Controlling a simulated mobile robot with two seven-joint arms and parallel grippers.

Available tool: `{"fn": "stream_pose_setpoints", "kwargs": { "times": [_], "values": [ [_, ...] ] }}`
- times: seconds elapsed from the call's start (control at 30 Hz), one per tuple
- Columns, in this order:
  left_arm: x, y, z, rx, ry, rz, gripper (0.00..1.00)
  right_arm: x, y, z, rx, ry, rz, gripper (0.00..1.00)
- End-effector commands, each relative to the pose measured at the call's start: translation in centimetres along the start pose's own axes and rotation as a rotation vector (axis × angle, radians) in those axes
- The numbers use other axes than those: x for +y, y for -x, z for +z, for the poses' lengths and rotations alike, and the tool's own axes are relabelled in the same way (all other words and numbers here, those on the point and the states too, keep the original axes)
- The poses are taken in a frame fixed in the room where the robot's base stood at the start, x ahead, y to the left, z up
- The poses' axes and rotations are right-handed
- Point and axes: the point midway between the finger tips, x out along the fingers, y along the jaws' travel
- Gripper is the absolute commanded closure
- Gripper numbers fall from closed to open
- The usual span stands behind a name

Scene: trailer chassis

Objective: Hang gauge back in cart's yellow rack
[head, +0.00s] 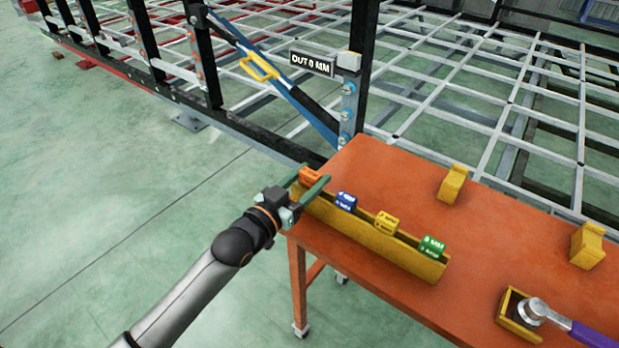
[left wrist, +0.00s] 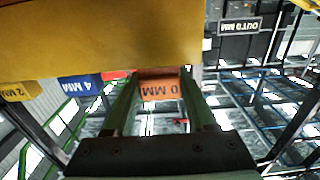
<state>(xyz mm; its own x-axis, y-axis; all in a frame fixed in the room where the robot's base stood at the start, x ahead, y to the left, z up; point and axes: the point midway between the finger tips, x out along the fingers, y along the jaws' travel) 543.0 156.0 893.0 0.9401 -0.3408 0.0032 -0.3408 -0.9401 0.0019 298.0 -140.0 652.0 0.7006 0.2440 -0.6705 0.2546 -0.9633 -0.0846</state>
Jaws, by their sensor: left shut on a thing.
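The yellow rack (head: 365,243) is a long narrow trough along the left edge of the orange cart top (head: 400,200). A blue gauge (head: 346,202), a yellow gauge (head: 386,222) and a green gauge (head: 433,246) stand in it. My left gripper (head: 308,185) is shut on an orange gauge (head: 311,176) at the rack's far left end. In the left wrist view the orange gauge (left wrist: 162,90) sits between the fingers, its lettering upside down, close against the rack (left wrist: 100,40). I cannot tell if it is seated. My right gripper is not in view.
Two yellow blocks (head: 453,184) (head: 587,246) stand on the cart. A small yellow box (head: 515,312) holds a round metal tool head with a purple handle (head: 592,335). The trailer frame, with an "OUT 0 MM" sign (head: 312,64), rises close behind. The floor to the left is clear.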

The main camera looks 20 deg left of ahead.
Motion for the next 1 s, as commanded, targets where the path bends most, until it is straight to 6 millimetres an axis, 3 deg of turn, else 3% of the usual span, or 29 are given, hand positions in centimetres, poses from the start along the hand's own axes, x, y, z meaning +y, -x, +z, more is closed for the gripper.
{"fn": "stream_pose_setpoints", "kwargs": {
  "times": [0.6,0.63,0.87,1.0],
  "values": [
    [0.0,0.0,1.1,0.000,0.000,0.000,0.99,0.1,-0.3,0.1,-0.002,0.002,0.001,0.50],
    [0.0,0.0,1.2,0.000,0.000,0.000,0.41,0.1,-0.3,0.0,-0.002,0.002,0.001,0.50],
    [0.0,0.0,1.1,0.000,0.000,0.000,0.15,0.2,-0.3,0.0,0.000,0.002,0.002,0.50],
    [0.0,0.0,1.1,0.000,0.000,0.000,0.15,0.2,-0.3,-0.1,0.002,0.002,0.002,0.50]
  ]
}}
